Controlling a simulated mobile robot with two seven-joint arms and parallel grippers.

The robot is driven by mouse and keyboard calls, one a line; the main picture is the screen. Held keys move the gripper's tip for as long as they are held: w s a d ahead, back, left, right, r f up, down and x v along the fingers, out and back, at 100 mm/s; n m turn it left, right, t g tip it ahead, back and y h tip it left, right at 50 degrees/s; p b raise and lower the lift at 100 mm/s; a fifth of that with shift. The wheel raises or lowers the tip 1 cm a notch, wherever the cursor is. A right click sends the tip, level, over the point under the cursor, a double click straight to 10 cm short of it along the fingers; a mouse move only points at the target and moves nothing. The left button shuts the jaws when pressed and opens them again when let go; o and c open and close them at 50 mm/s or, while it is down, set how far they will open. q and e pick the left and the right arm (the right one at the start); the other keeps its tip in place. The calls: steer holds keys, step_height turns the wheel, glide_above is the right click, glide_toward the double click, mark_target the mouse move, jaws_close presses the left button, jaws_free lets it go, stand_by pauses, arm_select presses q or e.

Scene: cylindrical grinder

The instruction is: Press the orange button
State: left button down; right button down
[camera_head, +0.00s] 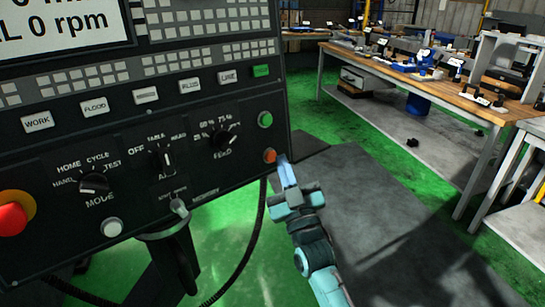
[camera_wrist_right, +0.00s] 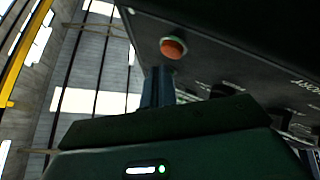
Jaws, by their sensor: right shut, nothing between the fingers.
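The orange button (camera_head: 269,156) is at the lower right corner of the dark control panel (camera_head: 232,183) in the head view. In the right wrist view the orange button (camera_wrist_right: 173,48) sits on the panel's face, just beyond the fingers. My right gripper (camera_head: 282,160) is shut and empty. Its fingertips are close beside the orange button, a little to its right in the head view. Whether they touch it I cannot tell. In the right wrist view the shut fingers (camera_wrist_right: 158,75) point toward the panel, slightly below and left of the button. My left gripper is not in view.
A green button (camera_head: 265,119) is above the orange one. A red knob (camera_head: 12,216), a white button (camera_head: 112,228) and rotary dials are farther left. A cable (camera_head: 258,222) hangs below the panel. A wooden workbench (camera_head: 440,92) with several items stands at the right.

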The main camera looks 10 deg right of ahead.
steer(key=shift+w+a+f, duration=0.1)
steer(key=shift+w+a, duration=0.05)
steer(key=shift+w, duration=0.25)
steer(key=shift+w+a+b, duration=0.15)
steer(key=shift+w+b, duration=0.2)
steer(key=shift+b, duration=0.05)
stand_by(0.6)
stand_by(0.4)
steer(key=shift+s+d+p, duration=0.3)
steer(key=shift+s+p, duration=0.3)
steer(key=shift+s, duration=0.15)
steer(key=s+p, duration=0.1)
steer(key=s+d+p, duration=0.1)
steer(key=s, duration=0.1)
steer(key=s+d+r+p, duration=0.1)
steer(key=shift+s, duration=0.25)
